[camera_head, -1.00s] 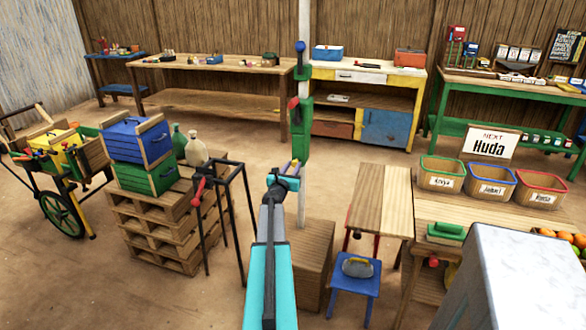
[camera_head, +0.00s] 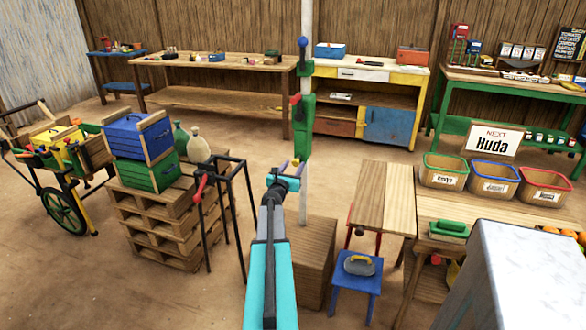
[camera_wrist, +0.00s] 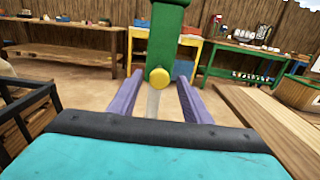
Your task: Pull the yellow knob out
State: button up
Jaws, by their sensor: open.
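The yellow knob (camera_wrist: 159,77) shows in the wrist view, round, on the lower end of the green housing (camera_wrist: 166,38) of the post. My gripper (camera_wrist: 158,80) is open, with its two purple fingers on either side of the knob as seen there. Nothing shows between the fingers touching the knob, and I cannot tell how far off it is in depth. In the head view my gripper (camera_head: 290,168) is just below and in front of the green housing (camera_head: 302,128). The knob is hard to make out there.
A wooden box (camera_head: 310,262) stands at the post's foot. A black frame with a red handle (camera_head: 200,186) is to the left, near stacked pallets (camera_head: 160,212). A wooden bench (camera_head: 384,195) and blue stool (camera_head: 356,279) are to the right.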

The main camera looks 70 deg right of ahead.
jog(key=shift+a, duration=0.1)
jog(key=a+b, duration=0.2)
jog(key=a, duration=1.1)
jog(key=shift+s+a, duration=0.3)
jog(key=shift+s, duration=0.15)
dwell(0.6)
